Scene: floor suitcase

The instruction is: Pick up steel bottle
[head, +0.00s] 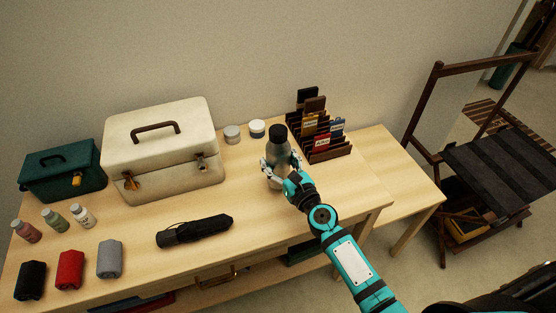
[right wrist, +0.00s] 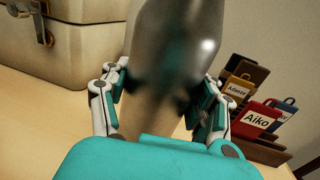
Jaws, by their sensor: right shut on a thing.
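The steel bottle (head: 278,149) is grey metal with a black cap and stands upright at the back middle of the wooden table. My right gripper (head: 280,169) has its fingers on both sides of the bottle's lower body and is shut on it. In the right wrist view the bottle (right wrist: 172,60) fills the middle, between the two fingers of the gripper (right wrist: 160,92). Its cap is out of that view. I cannot tell whether its base touches the table. My left gripper is not in view.
A cream case (head: 165,160) and a green box (head: 62,172) stand left. Two small jars (head: 257,128) are behind the bottle. A rack with name tags (head: 322,145) is close on its right. A black umbrella (head: 194,231) lies in front. The table's right end is clear.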

